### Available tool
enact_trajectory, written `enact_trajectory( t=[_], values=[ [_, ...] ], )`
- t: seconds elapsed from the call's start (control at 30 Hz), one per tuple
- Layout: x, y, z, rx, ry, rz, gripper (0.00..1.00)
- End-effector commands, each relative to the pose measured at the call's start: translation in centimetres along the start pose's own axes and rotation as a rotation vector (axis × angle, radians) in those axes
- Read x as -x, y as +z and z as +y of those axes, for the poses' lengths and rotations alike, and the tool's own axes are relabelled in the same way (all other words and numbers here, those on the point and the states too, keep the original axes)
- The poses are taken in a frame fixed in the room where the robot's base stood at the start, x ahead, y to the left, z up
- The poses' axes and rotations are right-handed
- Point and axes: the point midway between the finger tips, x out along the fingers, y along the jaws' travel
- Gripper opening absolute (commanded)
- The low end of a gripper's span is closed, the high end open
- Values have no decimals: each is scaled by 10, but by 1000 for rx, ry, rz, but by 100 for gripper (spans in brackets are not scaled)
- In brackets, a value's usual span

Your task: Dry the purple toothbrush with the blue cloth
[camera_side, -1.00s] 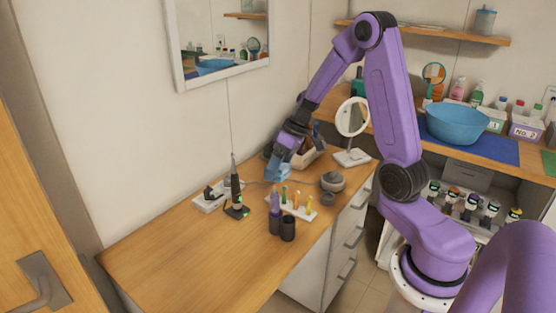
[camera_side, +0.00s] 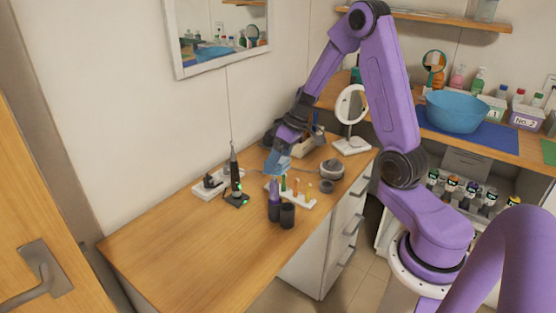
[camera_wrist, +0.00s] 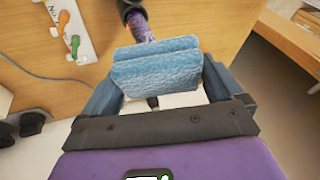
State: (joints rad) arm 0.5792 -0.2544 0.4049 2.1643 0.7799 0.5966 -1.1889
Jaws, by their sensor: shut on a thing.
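The blue cloth (camera_side: 277,163) is in my gripper (camera_wrist: 156,70), pinched between the jaws. In the wrist view the cloth (camera_wrist: 157,68) is a thick, textured blue fold between the two blue fingers. The purple toothbrush (camera_side: 274,188) stands upright in a dark cup (camera_side: 274,212), just below the cloth in the side view. In the wrist view its purple handle (camera_wrist: 140,24) runs from the cup toward the cloth, which hides its upper end. I cannot tell whether cloth and toothbrush touch.
A corded device (camera_side: 236,195) is to the left, and a round mirror (camera_side: 352,104) behind. The counter's front left is clear.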

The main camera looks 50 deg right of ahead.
Motion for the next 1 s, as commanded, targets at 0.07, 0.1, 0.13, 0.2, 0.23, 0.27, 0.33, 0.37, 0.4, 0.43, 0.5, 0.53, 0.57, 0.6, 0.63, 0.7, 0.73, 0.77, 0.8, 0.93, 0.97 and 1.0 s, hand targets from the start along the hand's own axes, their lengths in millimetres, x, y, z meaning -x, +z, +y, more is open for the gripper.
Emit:
enact_trajectory(
  t=[0.07,0.1,0.13,0.2,0.23,0.27,0.33,0.37,0.4,0.43,0.5,0.53,0.57,0.6,0.63,0.7,0.73,0.77,0.8,0.93,0.97,1.0],
  values=[
    [-1,0,0,0,0,0,70],
    [-1,0,0,0,0,0,70],
    [-1,0,0,0,0,0,70],
    [-2,1,1,1,0,0,70],
    [-3,1,1,1,0,0,70],
    [-3,1,1,1,0,0,70],
    [-4,1,1,0,-1,1,70],
    [-4,1,1,0,-1,1,70],
    [-5,1,1,0,-1,1,70],
    [-5,1,1,-1,-1,1,70],
    [-6,2,2,-1,-1,0,70],
    [-6,2,2,-1,-1,0,70],
    [-6,2,2,-1,-1,0,70],
    [-7,2,2,0,-1,0,70],
    [-7,2,2,0,-1,0,70],
    [-8,3,2,0,-1,0,70],
    [-9,3,2,0,-1,0,70],
    [-9,3,3,1,-1,0,70],
    [-9,3,3,0,-1,0,70],
    [-11,3,3,0,-1,0,70],
    [-11,4,3,-1,0,0,70],
    [-11,3,3,0,0,1,70]
  ],
)
